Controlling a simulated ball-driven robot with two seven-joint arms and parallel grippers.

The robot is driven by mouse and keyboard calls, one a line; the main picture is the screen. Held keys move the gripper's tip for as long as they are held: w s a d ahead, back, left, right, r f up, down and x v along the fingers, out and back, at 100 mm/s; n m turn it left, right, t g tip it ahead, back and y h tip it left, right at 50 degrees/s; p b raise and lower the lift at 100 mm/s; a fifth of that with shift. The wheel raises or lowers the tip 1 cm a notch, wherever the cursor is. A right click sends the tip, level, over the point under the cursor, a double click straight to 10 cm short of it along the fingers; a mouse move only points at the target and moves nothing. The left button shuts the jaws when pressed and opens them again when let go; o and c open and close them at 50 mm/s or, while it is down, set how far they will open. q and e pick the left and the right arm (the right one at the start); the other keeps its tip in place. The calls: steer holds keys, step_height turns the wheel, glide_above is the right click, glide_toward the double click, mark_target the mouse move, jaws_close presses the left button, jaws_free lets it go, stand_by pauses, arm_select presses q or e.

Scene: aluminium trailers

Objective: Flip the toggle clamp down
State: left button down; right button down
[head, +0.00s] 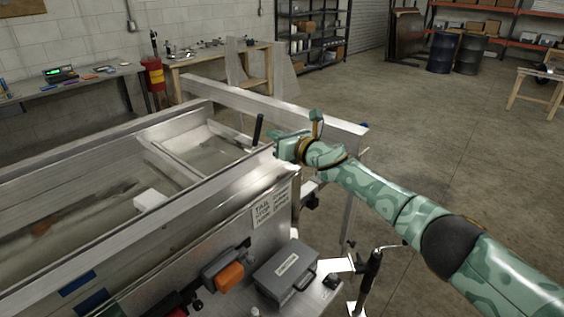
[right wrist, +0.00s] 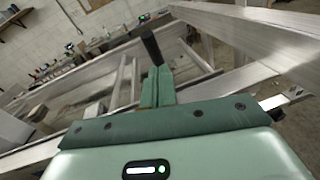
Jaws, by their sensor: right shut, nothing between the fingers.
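The toggle clamp's black handle (head: 258,130) stands up, slightly tilted, at the corner of the aluminium trailer (head: 215,187). The clamp's base is hidden. My right gripper (head: 279,148) is shut and empty, just right of the handle at the trailer's corner. In the right wrist view the black handle (right wrist: 151,47) rises just beyond the tips of my shut green fingers (right wrist: 156,88). I cannot tell whether the fingers touch it. My left gripper is not in view.
A long aluminium beam (head: 290,112) runs behind the clamp. A grey case (head: 286,271) and an orange-and-grey tool (head: 228,274) sit in front of the trailer's side. Workbenches (head: 70,88) line the back wall. The concrete floor at right is open.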

arm_select(q)
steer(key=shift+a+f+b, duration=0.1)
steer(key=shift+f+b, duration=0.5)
steer(key=shift+b, duration=0.05)
arm_select(e)
steer(key=shift+w+a+r, duration=0.45)
steer(key=shift+r, duration=0.2)
steer(key=shift+w+a+r, duration=0.45)
steer(key=shift+r, duration=0.2)
